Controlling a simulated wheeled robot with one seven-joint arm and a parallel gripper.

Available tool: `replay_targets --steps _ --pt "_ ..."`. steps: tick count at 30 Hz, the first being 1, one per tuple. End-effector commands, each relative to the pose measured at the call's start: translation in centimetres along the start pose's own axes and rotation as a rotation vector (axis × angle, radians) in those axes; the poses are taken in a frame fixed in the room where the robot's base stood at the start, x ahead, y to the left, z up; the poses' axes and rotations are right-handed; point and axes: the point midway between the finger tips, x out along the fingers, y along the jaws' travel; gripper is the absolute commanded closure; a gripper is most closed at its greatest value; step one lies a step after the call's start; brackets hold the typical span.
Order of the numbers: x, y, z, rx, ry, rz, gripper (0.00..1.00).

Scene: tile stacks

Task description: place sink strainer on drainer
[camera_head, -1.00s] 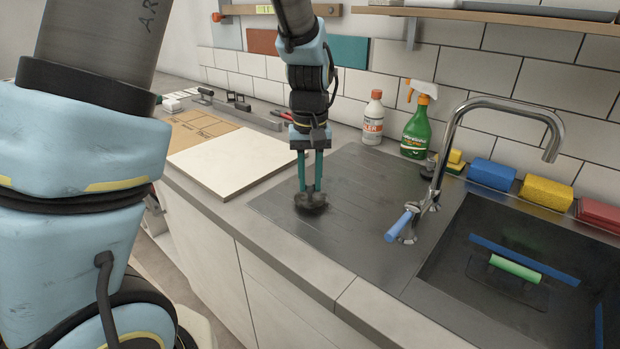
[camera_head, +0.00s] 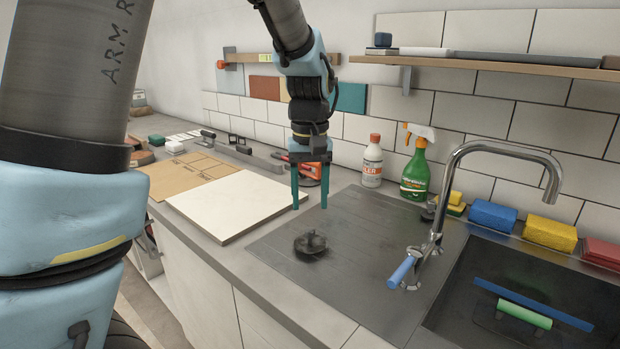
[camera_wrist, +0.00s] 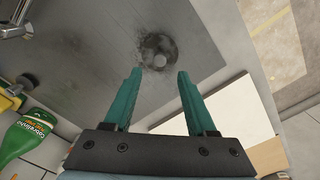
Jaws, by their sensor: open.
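The sink strainer (camera_head: 311,245) is a dark round piece with a raised knob. It lies on the grey ribbed drainer (camera_head: 365,235), near the drainer's left part. My gripper (camera_head: 309,207) is open and empty, above the strainer and apart from it. In the wrist view the strainer (camera_wrist: 159,50) shows beyond the two teal fingertips (camera_wrist: 160,72), with nothing between them.
The sink (camera_head: 470,275) with a green-handled tool (camera_head: 524,314) is at the right. The faucet (camera_head: 440,200), green spray bottle (camera_head: 416,172) and white bottle (camera_head: 372,165) stand behind and beside the drainer. A pale tile (camera_head: 228,203) lies to the left.

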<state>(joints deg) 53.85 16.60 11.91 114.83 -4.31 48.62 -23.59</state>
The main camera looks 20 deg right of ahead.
Motion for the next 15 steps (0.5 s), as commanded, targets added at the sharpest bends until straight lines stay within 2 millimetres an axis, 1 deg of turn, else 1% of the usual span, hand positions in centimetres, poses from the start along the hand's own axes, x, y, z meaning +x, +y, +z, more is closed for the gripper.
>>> replay_targets --steps 1,3,6,10,15 --pt "-1.0 0.1 -0.1 0.000 0.004 0.003 0.43" --pt "-2.4 0.1 -0.1 0.000 0.004 0.003 0.43" --pt "-3.9 0.1 -0.1 0.001 0.002 0.002 0.43" --pt "-5.2 0.1 -0.1 0.001 0.001 0.001 0.43" --pt "-5.8 0.0 0.0 0.000 -0.001 0.000 0.43"
